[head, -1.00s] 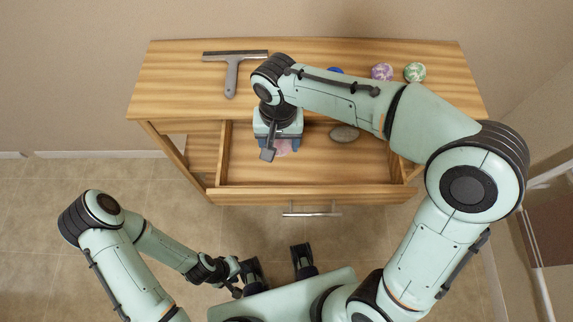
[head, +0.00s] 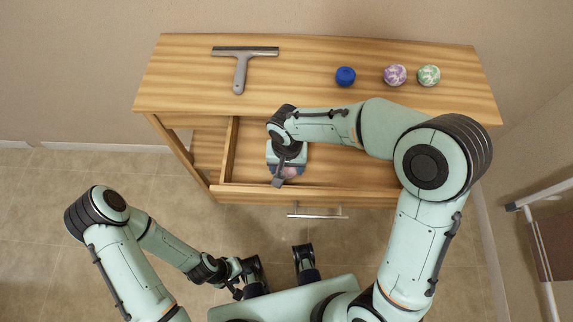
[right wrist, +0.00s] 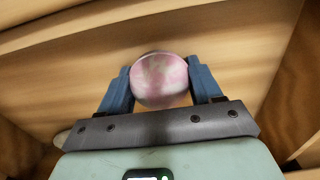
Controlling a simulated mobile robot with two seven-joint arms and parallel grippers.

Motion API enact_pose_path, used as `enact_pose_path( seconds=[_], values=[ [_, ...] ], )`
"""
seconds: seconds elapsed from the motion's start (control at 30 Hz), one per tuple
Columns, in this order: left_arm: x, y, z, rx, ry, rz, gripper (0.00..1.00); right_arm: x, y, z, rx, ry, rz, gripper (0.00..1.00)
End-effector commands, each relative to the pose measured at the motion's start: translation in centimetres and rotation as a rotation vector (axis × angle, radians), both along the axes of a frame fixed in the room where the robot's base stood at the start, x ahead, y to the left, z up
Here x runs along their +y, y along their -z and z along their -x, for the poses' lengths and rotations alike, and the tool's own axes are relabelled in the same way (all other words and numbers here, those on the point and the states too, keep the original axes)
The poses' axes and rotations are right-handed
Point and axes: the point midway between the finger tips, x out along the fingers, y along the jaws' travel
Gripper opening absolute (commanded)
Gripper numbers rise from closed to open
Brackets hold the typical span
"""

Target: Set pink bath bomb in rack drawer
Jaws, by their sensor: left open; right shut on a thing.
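The pink bath bomb (right wrist: 160,79) is between the blue fingers of my right gripper (right wrist: 160,88) in the right wrist view, with a finger against each side. In the head view my right gripper (head: 287,166) is inside the open rack drawer (head: 340,193), towards its front left part. Only a little of the pink bath bomb (head: 290,173) shows there, beneath the gripper. I cannot tell whether it touches the drawer floor. My left gripper (head: 279,266) is open and empty in front of the drawer, well below the handle (head: 317,216).
A greyish object (right wrist: 62,138) shows partly in the right wrist view. My right arm covers the drawer's right part.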

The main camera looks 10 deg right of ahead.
Motion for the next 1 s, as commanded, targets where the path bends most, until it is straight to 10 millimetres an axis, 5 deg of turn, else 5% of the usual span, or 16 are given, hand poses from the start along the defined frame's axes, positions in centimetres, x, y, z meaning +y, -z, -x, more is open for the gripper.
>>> enact_pose_path(
  seconds=[0.23,0.27,0.33,0.73,1.0],
  values=[
    [0.0,0.3,-0.1,-0.004,-0.001,-0.001,0.43,0.0,0.3,0.0,0.0,0.0,-0.001,0.3],
    [0.0,0.3,-0.1,-0.004,-0.001,-0.001,0.43,0.0,0.3,0.0,0.0,0.0,0.0,0.71],
    [0.0,0.2,-0.1,-0.004,-0.001,-0.001,0.43,0.0,0.2,0.0,0.0,0.0,0.0,0.9],
    [0.0,-0.2,0.0,0.001,0.0,0.0,0.43,0.0,-0.6,-0.1,-0.002,0.0,-0.001,0.9],
    [0.0,-0.8,0.0,0.005,0.001,0.001,0.43,0.0,-5.9,-0.1,-0.006,0.001,-0.002,0.9]
  ],
)
